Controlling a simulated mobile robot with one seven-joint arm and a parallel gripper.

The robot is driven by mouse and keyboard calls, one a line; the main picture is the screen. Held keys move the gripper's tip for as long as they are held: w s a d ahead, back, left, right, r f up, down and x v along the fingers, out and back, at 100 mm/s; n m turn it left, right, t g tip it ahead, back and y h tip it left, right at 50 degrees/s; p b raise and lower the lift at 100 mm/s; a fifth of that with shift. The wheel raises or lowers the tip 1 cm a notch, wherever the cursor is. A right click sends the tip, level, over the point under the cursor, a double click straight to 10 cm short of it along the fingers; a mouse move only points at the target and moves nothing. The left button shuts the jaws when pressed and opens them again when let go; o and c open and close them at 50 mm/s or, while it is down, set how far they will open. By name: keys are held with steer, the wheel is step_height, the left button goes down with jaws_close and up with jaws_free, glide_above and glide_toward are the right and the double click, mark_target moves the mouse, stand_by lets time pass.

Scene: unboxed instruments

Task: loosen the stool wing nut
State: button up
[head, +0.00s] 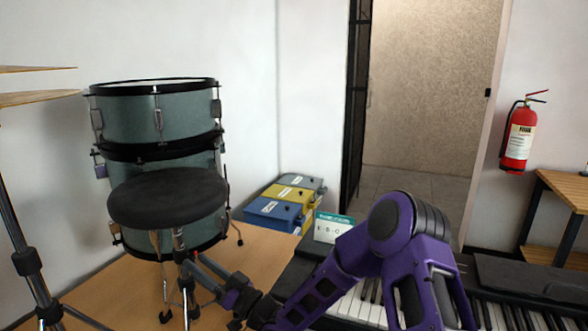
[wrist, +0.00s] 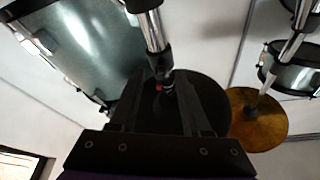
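The stool has a round black seat (head: 168,197) on a chrome post in front of the drums. In the wrist view its seat (wrist: 215,100) is a dark disc behind my fingers, and the chrome post (wrist: 150,28) runs down to a dark collar. A small part with a red spot (wrist: 158,87), possibly the wing nut, shows at the collar between my fingers. My gripper (head: 190,260) reaches the post just below the seat; its fingers (wrist: 160,78) stand apart on either side of the collar. I cannot tell whether they touch it. The nut is not distinguishable in the head view.
Teal drums (head: 158,112) stand stacked behind the stool. A cymbal stand (head: 27,262) is at the left. Colored cases (head: 273,212) lie by the wall. A keyboard (head: 500,312) with a small sign (head: 332,228) is below my arm. A fire extinguisher (head: 519,137) hangs at the right.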

stand_by(0.3)
steer(key=v, duration=0.6)
stand_by(0.4)
